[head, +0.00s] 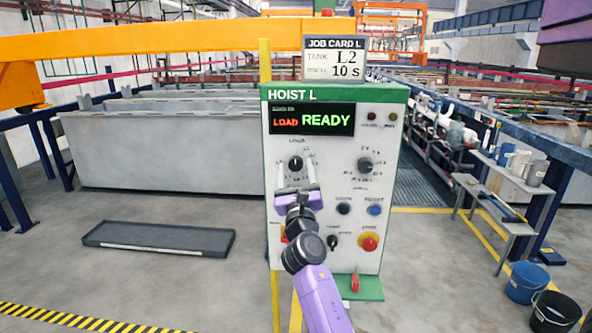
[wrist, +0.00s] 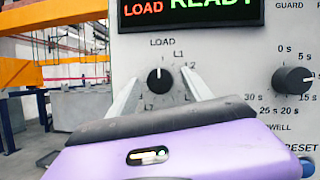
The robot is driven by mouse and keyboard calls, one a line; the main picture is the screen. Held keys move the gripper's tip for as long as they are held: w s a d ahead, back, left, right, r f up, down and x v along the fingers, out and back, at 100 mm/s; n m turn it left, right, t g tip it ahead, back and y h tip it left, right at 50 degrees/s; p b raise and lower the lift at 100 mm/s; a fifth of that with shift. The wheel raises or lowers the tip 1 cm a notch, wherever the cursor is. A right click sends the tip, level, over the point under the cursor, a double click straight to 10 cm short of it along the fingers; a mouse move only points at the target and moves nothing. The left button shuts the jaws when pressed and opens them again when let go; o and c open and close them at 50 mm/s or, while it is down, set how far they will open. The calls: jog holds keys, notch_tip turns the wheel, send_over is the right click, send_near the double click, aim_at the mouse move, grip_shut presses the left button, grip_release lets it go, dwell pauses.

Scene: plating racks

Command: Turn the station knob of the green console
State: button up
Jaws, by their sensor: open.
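The green console (head: 393,215) is a white-faced panel with a green top band reading HOIST L. Its station knob (head: 295,163) is black and round, at the upper left of the panel under the display (head: 312,120). In the wrist view the station knob (wrist: 159,79) has its white mark pointing up at LOAD, with L1 and L2 to the right. The display reads LOAD READY. My gripper (head: 297,187) is open, just below the knob in the head view. In the wrist view the fingers (wrist: 163,69) reach up on either side of the knob; I cannot tell whether they touch it.
A dwell knob (head: 365,164) sits right of the station knob. Lower are small knobs, a blue button (head: 375,210) and a red-yellow button (head: 369,242). The job card (head: 334,58) on top reads L2, 10 s. A side table (head: 510,185) stands at right.

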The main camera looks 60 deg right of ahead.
jog(key=shift+c, duration=0.5)
grip_shut()
jog(key=shift+f, duration=0.1)
jog(key=shift+m+b, duration=0.3)
jog(key=shift+b, duration=0.15)
